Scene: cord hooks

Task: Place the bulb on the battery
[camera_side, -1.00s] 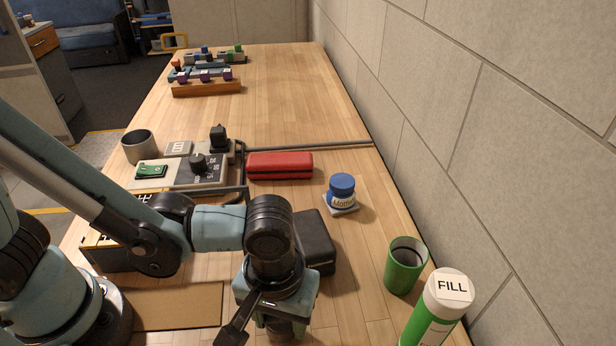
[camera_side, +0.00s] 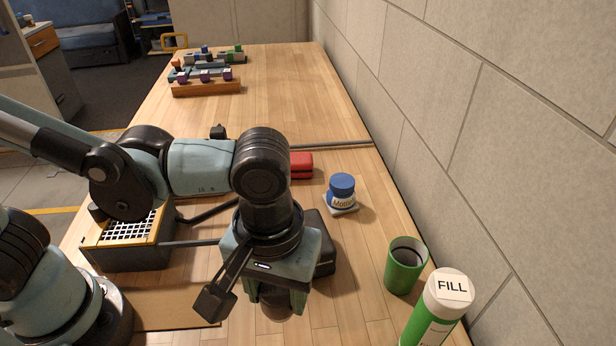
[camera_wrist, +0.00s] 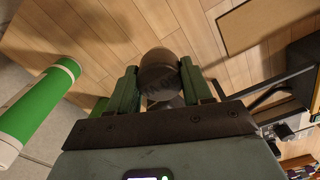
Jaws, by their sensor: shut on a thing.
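My gripper (camera_wrist: 160,82) is shut on a dark, rounded object (camera_wrist: 158,68), which sits between its two green fingers in the wrist view. Faint lettering on it is too dim to read. In the side view my gripper (camera_side: 277,300) hangs over the near part of the table, with the dark object (camera_side: 277,308) showing below the fingers. Whether this is the bulb I cannot tell for sure. I cannot clearly identify the battery. A black box (camera_side: 323,246) lies just behind and right of my gripper, partly hidden by it.
A red case (camera_side: 301,165) lies farther back, partly hidden by my arm. A blue-lidded jar (camera_side: 342,190), a green cup (camera_side: 405,266) and a FILL bottle (camera_side: 447,290) stand on the right near the wall. A slotted box (camera_side: 130,240) stands left. The far table middle is clear.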

